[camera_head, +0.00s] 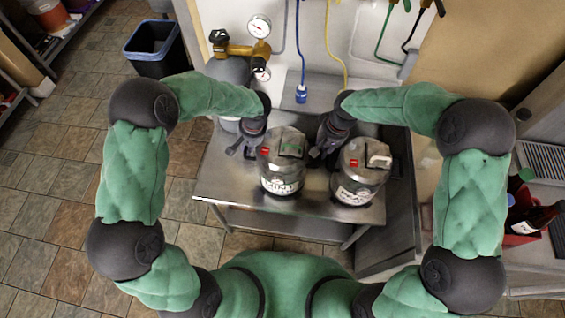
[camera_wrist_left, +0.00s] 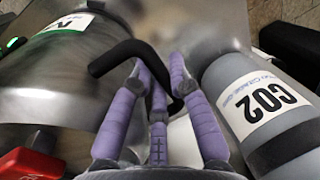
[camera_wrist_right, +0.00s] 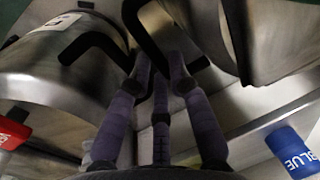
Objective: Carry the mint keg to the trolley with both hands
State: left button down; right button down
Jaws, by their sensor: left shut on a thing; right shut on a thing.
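The mint keg (camera_head: 283,166) is a steel keg with a dark-lettered label, a red tag and black side handles. It is upright over the front of the steel table; whether its base touches is unclear. My left gripper (camera_head: 247,147) is shut on its left handle. The left wrist view shows the keg (camera_wrist_left: 65,85) and the black handle between my purple fingers (camera_wrist_left: 160,80). My right gripper (camera_head: 322,150) is shut on its right handle, between the two kegs. The right wrist view shows the keg (camera_wrist_right: 275,35) and my fingers (camera_wrist_right: 160,75). I cannot identify a trolley.
A second steel keg (camera_head: 360,172) stands close on the right; it also shows in the right wrist view (camera_wrist_right: 50,80). A grey CO2 cylinder (camera_wrist_left: 260,105) is behind left. The steel table (camera_head: 225,180) has bare room at left. A dark bin (camera_head: 153,48) stands beyond the tiled floor.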

pick_arm(q)
jog(key=shift+a+p+v, duration=0.25)
jog(key=shift+p+v, duration=0.9)
jog(key=shift+v, duration=0.1)
jog(key=shift+a+p+v, duration=0.25)
jog(key=shift+p+v, duration=0.9)
jog(key=shift+v, duration=0.1)
jog(key=shift+w+f, duration=0.1)
